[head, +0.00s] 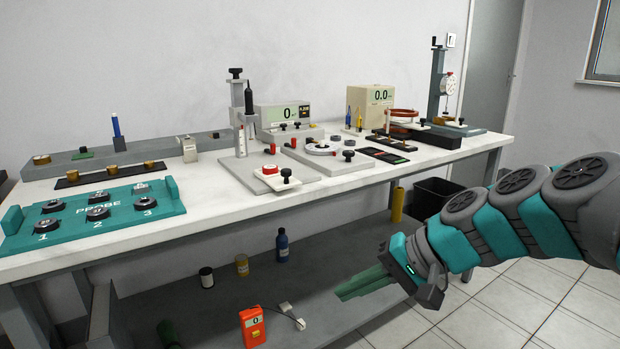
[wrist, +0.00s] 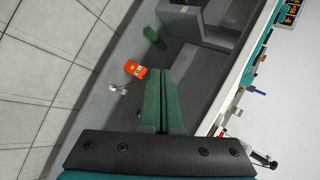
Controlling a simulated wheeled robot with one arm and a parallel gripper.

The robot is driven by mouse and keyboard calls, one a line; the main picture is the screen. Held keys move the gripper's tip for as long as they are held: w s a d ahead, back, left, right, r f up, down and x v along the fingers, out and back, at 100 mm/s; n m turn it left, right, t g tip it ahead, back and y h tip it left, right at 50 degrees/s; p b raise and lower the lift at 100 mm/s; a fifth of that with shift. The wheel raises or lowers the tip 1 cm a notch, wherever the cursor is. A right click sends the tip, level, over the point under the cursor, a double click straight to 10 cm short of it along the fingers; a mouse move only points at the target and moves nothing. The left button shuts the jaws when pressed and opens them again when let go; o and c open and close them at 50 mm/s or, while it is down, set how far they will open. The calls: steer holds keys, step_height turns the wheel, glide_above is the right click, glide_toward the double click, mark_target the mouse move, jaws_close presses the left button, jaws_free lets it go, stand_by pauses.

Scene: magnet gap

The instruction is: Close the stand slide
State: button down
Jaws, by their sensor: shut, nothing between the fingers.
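A grey upright stand (head: 238,97) with a black knob on top stands on a low grey base (head: 235,178) at the middle of the bench. A black probe-like piece hangs on its right side. In the wrist view the shut fingers (wrist: 161,76) point over the lower shelf.
The white bench (head: 120,236) carries a teal probe tray (head: 60,232), two readout boxes and a dial-gauge stand (head: 443,90) at right. An orange meter (head: 252,326) and several bottles are on the lower shelf. A dark bin (head: 435,195) stands behind. Floor at right is free.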

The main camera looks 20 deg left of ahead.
steer(key=w+a+r+m+t+y+b, duration=0.1)
steer(key=w+r+t+y, duration=0.15)
steer(key=w+r, duration=0.5)
steer(key=w+a+r+m+t+y, duration=0.15)
steer(key=w+r+y, duration=0.3)
steer(key=w, duration=0.65)
steer(key=p, duration=0.1)
glide_toward(278, 171)
steer(key=shift+h, duration=0.4)
steer(key=s, duration=0.1)
steer(key=s+r, duration=0.1)
steer(key=s, duration=0.1)
steer(key=s+a+r, duration=0.1)
steer(key=shift+s+r, duration=0.1)
steer(key=shift+s, duration=0.2)
steer(key=w+a+p, duration=0.1)
steer(key=w+a, duration=0.3)
steer(key=w+a+p, duration=0.2)
steer(key=w+a, duration=0.1)
steer(key=a, duration=0.2)
steer(key=shift+w+r, duration=0.1)
steer(key=shift+w, duration=0.3)
